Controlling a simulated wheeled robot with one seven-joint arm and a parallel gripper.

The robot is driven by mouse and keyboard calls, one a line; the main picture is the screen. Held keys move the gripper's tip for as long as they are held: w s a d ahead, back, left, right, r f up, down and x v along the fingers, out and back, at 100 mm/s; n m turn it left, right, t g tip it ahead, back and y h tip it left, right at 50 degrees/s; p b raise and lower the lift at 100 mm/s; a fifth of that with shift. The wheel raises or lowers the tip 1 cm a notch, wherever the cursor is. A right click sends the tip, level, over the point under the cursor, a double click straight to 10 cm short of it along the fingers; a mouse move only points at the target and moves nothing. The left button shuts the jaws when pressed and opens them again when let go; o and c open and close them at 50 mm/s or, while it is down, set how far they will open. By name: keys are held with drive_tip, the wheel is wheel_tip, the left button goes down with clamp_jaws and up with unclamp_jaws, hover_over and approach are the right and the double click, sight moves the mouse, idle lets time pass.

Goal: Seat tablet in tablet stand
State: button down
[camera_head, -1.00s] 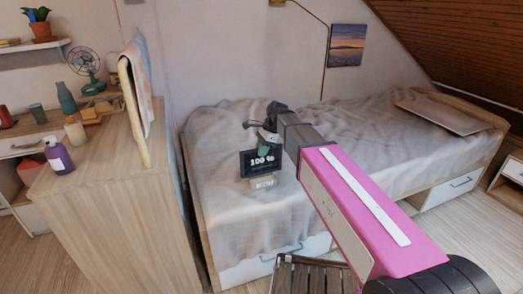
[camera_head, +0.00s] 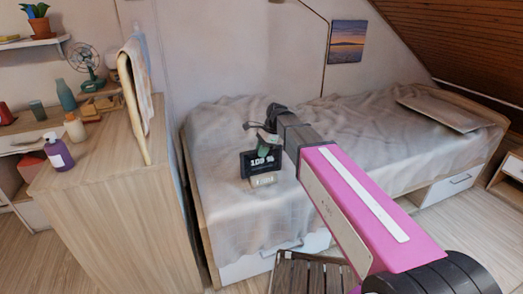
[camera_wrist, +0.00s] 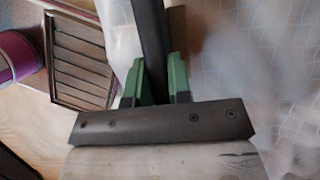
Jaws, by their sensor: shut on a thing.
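The tablet (camera_head: 262,163) is a small dark panel with white figures on its screen, held near upright over the bed and tilted slightly. My gripper (camera_head: 266,141) is shut on its upper part. In the wrist view, the green fingers (camera_wrist: 159,82) clasp the tablet (camera_wrist: 153,38), seen edge-on as a dark strip. The tablet stand (camera_head: 264,180), a small pale wooden block with lettering, shows directly below the tablet's lower edge on the bed. I cannot tell whether the tablet touches it or is in its slot. The stand is not clear in the wrist view.
The bed (camera_head: 245,220) has a rumpled grey blanket, with a flat board (camera_head: 440,113) at its far right. A wooden cabinet (camera_head: 110,210) stands close on the left. A dark slatted stool (camera_head: 305,273) is in front of the bed.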

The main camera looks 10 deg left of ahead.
drive_tip(key=shift+f, duration=1.1)
drive_tip(key=c, duration=1)
unclamp_jaws()
drive_tip(key=shift+o, duration=0.2)
drive_tip(key=v, duration=1.1)
